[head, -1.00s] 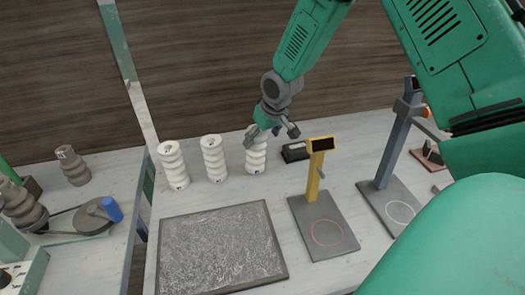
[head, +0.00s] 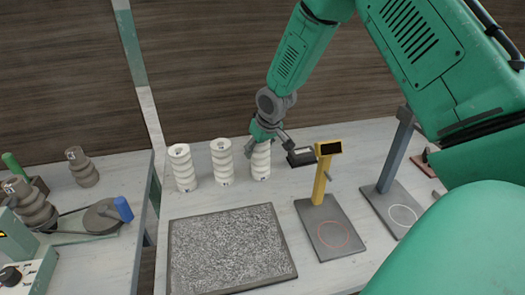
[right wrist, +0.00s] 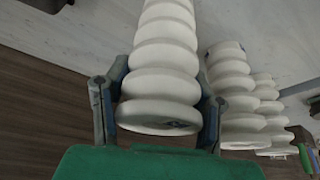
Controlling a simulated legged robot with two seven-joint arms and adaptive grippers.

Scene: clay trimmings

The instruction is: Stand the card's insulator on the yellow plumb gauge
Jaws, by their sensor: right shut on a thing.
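Three ribbed white insulators stand in a row at the back of the table: a left one (head: 183,168), a middle one (head: 222,163) and a right one (head: 261,164). My right gripper (head: 268,147) is shut on the right one, near its top, from above. In the right wrist view this insulator (right wrist: 160,70) sits upright between the two fingers. The yellow plumb gauge (head: 321,180) stands to the right, with a red circle on its dark base (head: 327,236); the base is empty. I cannot make out a card. My left gripper is not in view.
A grey gauge (head: 396,150) with a white circle stands farther right. A small black box (head: 300,157) lies behind the yellow gauge. A speckled tray (head: 291,262) fills the front.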

